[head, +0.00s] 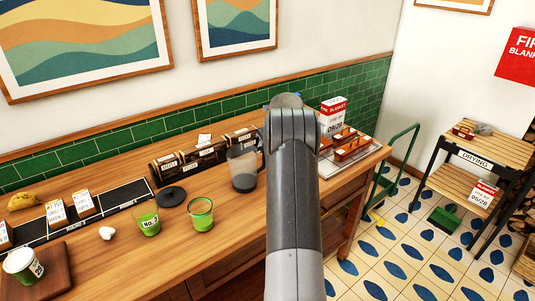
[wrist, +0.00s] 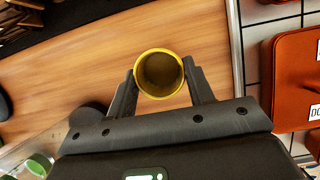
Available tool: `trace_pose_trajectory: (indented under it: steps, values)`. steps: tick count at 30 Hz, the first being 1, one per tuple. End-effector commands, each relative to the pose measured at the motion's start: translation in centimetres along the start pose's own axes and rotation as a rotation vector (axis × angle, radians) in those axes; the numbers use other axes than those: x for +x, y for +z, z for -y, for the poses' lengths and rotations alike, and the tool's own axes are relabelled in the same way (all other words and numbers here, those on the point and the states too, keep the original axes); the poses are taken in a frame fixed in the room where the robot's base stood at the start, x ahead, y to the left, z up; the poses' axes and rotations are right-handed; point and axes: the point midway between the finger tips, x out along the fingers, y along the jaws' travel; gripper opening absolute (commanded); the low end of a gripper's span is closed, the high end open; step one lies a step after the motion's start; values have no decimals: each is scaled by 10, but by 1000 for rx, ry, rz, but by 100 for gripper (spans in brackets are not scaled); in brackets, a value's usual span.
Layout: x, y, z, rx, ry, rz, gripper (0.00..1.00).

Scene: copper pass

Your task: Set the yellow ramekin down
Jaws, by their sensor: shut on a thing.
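The yellow ramekin (wrist: 160,56) is in the wrist view, seen from above with its open mouth towards the camera. My gripper (wrist: 160,72) is shut on it, with one dark finger on each side. The wooden counter (wrist: 90,75) lies beneath it; I cannot tell how far the ramekin is above the wood. In the head view my arm covers both the gripper and the ramekin.
A tiled tray (head: 325,167) with orange-red cases (head: 352,150) lies to the right, close beside the ramekin in the wrist view. A clear jug (head: 243,168), green cups (head: 201,215) and a black lid (head: 170,196) stand left of my arm. Bare counter (head: 225,255) shows in front.

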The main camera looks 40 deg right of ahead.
Motion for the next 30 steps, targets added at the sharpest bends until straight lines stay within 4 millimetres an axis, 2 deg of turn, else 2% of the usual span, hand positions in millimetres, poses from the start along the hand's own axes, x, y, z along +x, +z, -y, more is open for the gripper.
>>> trace_pose_trajectory:
  steps: [7, 18, 19, 26, 30]
  values:
    - [31, -15, 1, 2, 1, -3, 24]
    - [36, -16, 0, 1, 1, -2, 24]
    - [35, -16, 0, 1, 1, -2, 49]
    - [35, -16, 0, 1, 1, -2, 68]
    - [35, -16, 0, 0, 1, -2, 70]
